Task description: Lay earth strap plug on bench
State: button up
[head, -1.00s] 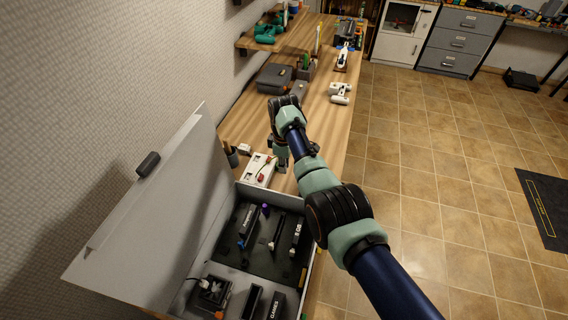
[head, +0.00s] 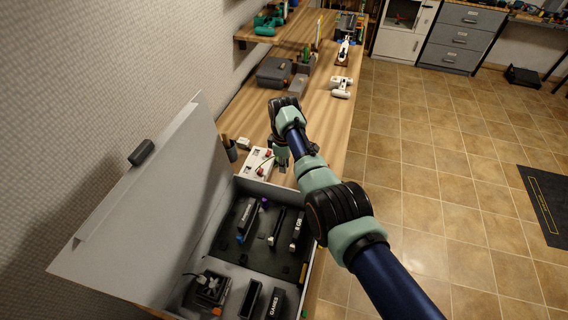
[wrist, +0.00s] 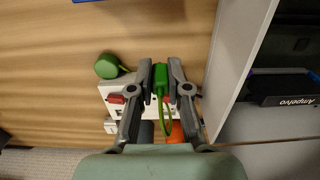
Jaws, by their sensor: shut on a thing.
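The green earth strap plug (wrist: 160,76) is between the fingers of my gripper (wrist: 160,68) in the wrist view. The gripper is shut on it, and a thin green strap loops down from it. Behind the plug is a white box (wrist: 117,87) with red parts on top. In the head view my gripper (head: 281,163) is just right of the white box (head: 254,167), low over the wooden bench (head: 312,110). The plug is hard to make out there. I cannot tell if it touches the bench.
An open grey case (head: 226,205) with black modules stands in front of the gripper, its lid (head: 140,205) raised at left. A round green thing (wrist: 107,66) is near the white box. A white device (head: 341,87) and a dark case (head: 274,71) stand farther back. Bare bench lies between.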

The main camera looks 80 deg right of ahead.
jog(key=shift+f+b, duration=2.7)
jog(key=shift+f, duration=0.7)
jog(key=o, duration=0.8)
jog(key=shift+o, duration=0.2)
notch_tip(320, 180, up, 12)
jog(key=shift+r, duration=0.1)
